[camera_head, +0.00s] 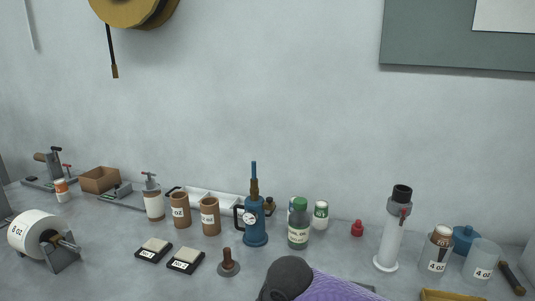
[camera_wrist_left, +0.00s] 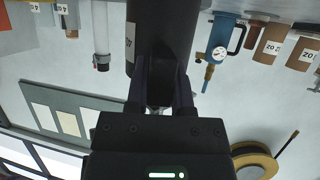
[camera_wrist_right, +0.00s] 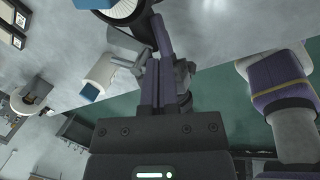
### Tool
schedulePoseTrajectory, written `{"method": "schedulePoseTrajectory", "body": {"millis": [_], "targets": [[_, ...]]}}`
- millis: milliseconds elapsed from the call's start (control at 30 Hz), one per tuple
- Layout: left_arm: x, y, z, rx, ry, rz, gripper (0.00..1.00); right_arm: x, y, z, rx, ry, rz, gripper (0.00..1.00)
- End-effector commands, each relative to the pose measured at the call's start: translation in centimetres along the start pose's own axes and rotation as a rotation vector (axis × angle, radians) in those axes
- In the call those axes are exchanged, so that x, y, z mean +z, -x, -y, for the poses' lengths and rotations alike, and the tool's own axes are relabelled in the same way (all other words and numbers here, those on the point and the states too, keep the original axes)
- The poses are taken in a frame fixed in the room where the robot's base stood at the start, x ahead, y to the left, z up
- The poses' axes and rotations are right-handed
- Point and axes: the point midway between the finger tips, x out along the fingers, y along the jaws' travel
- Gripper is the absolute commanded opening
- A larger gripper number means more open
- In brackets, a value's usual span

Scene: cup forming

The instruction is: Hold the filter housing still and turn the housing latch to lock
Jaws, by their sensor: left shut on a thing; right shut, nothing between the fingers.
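A white upright cylinder with a dark top and a small red lever (camera_head: 392,230), which looks like the filter housing and its latch, stands right of centre in the head view. It also shows upside down in the left wrist view (camera_wrist_left: 101,35). I cannot read whether the lever is locked. In the left wrist view my left gripper (camera_wrist_left: 160,80) is shut on a dark cylinder (camera_wrist_left: 158,35) with a white label, which I cannot identify for certain. My right gripper (camera_wrist_right: 158,45) is shut and empty beside grey metal parts (camera_wrist_right: 182,75). Neither gripper shows in the head view.
A blue pump with a gauge (camera_head: 255,220), a green-capped bottle (camera_head: 299,230) and brown cups (camera_head: 210,218) stand along the bench. A labelled white roll (camera_head: 32,230) is at the left. Clear cups (camera_head: 481,262) stand at the right. My arm covers the front centre.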

Motion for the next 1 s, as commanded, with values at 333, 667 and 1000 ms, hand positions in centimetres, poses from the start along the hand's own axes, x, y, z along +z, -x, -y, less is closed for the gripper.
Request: {"method": "schedulePoseTrajectory", "body": {"millis": [333, 667, 1000], "targets": [[-0.1, 0.0, 0.0, 0.0, 0.0, -0.004, 0.0, -0.7, 0.1, 0.2, -0.001, 0.001, 0.0, 0.0], [-0.1, 0.0, 0.0, 0.0, 0.0, -0.004, 0.0, -1.7, 0.1, 0.2, 0.0, 0.001, 0.0, 0.0], [-0.2, 0.0, 0.0, 0.0, 0.0, -0.004, 0.0, -2.6, 0.0, 0.0, -0.001, 0.001, -0.002, 0.0]]}}
